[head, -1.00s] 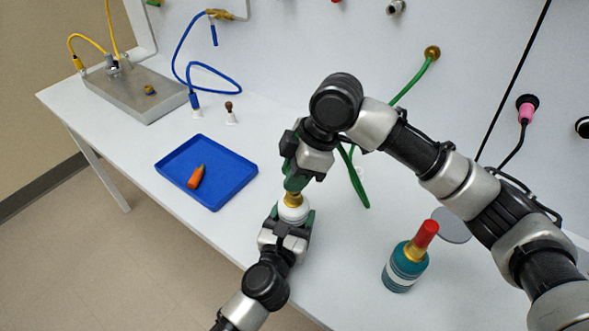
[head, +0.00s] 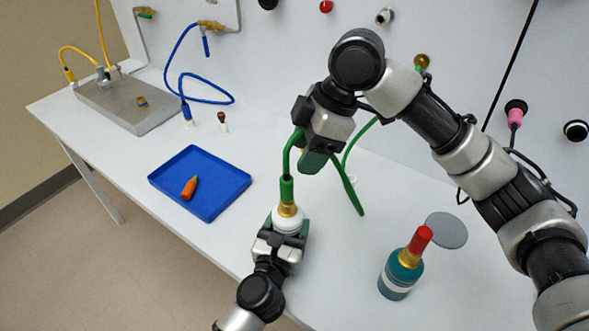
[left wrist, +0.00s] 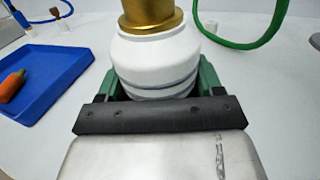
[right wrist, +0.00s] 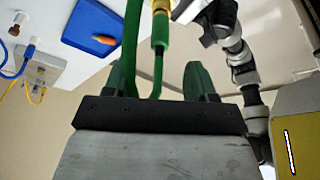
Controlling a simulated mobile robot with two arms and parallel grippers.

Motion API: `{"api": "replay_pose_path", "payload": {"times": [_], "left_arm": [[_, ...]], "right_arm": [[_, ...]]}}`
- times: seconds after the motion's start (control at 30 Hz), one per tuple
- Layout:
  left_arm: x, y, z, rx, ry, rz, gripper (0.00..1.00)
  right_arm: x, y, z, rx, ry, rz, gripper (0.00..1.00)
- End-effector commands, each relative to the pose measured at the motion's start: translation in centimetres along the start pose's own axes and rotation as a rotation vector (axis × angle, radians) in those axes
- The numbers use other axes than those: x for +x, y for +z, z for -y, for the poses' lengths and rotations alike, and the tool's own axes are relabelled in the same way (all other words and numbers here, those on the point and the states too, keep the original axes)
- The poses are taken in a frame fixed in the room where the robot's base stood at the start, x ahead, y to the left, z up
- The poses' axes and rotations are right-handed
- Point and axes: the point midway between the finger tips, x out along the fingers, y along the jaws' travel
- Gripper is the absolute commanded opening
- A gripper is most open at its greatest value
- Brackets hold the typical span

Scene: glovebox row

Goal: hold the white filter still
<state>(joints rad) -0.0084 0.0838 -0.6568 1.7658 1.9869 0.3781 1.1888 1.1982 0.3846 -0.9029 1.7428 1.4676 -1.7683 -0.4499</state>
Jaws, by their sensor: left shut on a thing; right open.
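The white filter (head: 287,222) stands upright with a brass fitting (head: 288,208) on top. My left gripper (head: 283,232) is shut around its body, and in the left wrist view the white filter (left wrist: 158,62) sits between the green fingers. The green hose's end (head: 287,190) sits on the brass fitting, and the hose loops up from it. My right gripper (head: 312,155) is open above and to the right of the filter. In the right wrist view the green hose (right wrist: 158,65) passes between the spread fingers, nearer the left one.
A blue tray (head: 225,190) with an orange-brown piece (head: 189,188) lies left. A teal bottle with a red top (head: 401,270) and a grey disc (head: 446,230) are right. A metal box (head: 130,107) stands far left. The table's front edge is near the filter.

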Motion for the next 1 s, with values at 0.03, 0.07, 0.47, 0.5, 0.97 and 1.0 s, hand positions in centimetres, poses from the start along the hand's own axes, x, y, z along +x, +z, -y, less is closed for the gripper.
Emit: {"api": "replay_pose_path", "payload": {"times": [0.03,0.07,0.47,0.5,0.97,1.0], "left_arm": [[0.0,0.0,0.0,0.0,0.0,0.0,0.36],[0.0,0.0,0.0,0.0,0.0,0.0,0.36],[0.0,0.0,0.0,0.0,0.0,0.0,0.36],[0.0,0.0,0.0,0.0,0.0,0.0,0.36],[0.0,0.0,0.0,0.0,0.0,0.0,0.36],[0.0,0.0,0.0,0.0,0.0,0.0,0.36]], "right_arm": [[-0.9,0.0,-0.1,0.0,0.004,0.0,0.56],[-1.4,0.0,-0.1,0.001,0.003,-0.001,0.56],[-3.4,0.0,0.0,0.001,-0.001,0.0,0.56],[-3.4,0.0,0.0,0.001,-0.001,0.0,0.56],[-3.3,0.0,0.0,0.001,0.0,0.0,0.56],[-3.3,0.0,0.0,0.001,0.0,0.0,0.56]]}}
